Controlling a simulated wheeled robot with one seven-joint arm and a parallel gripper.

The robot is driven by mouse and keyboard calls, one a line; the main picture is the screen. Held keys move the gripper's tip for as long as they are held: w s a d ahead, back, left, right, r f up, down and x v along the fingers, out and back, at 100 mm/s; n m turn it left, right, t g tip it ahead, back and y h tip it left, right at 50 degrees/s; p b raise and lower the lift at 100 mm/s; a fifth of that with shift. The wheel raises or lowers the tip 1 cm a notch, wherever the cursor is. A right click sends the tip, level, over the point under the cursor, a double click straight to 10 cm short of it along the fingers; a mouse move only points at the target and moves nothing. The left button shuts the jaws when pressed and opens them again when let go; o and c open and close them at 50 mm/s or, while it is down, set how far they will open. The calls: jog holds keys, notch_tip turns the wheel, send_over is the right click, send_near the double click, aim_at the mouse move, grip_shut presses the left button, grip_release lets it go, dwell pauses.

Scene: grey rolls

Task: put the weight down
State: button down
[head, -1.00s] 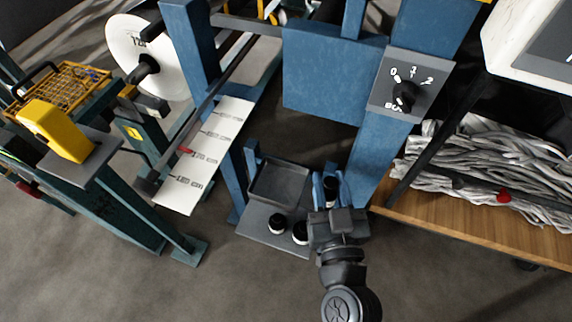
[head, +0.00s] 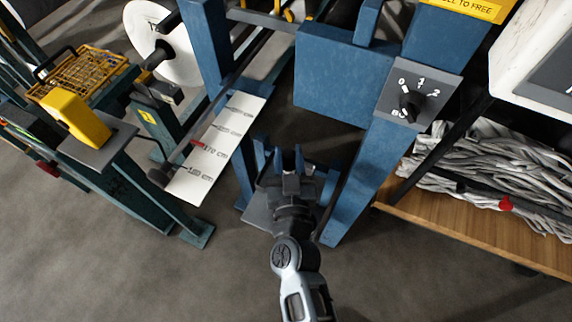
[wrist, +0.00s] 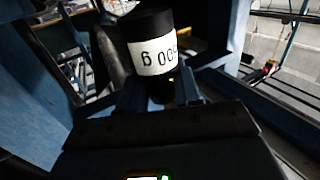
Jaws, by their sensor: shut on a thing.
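My gripper (head: 289,166) is shut on a small black cylindrical weight (wrist: 151,22) with a white label. The label's figures look upside down in the wrist view. The weight stands roughly upright between the fingers, and only a little of it shows in the head view (head: 289,161). My gripper is above the low grey plate (head: 258,212) between the blue posts. The tray and the two other weights on that plate are hidden behind my gripper and arm. I cannot tell how high the held weight is.
A blue post (head: 362,165) with a selector dial (head: 412,103) stands close on the right. A white scale strip (head: 215,150) slopes at the left. A wooden bench (head: 470,235) with grey strips is further right. The floor in front is clear.

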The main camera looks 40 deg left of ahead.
aim_at(286, 167)
jog(key=shift+a+f, duration=0.25)
jog(key=shift+a, duration=0.2)
jog(key=shift+f+b, duration=1.55)
jog(key=shift+f, duration=0.35)
jog(key=shift+f, duration=0.15)
jog(key=c, duration=0.8)
grip_release()
jog(key=shift+f, duration=0.1)
jog(key=shift+d+r, duration=0.1)
jog(key=shift+r, duration=0.1)
jog(key=p+v, duration=0.1)
jog(key=v, duration=1.1)
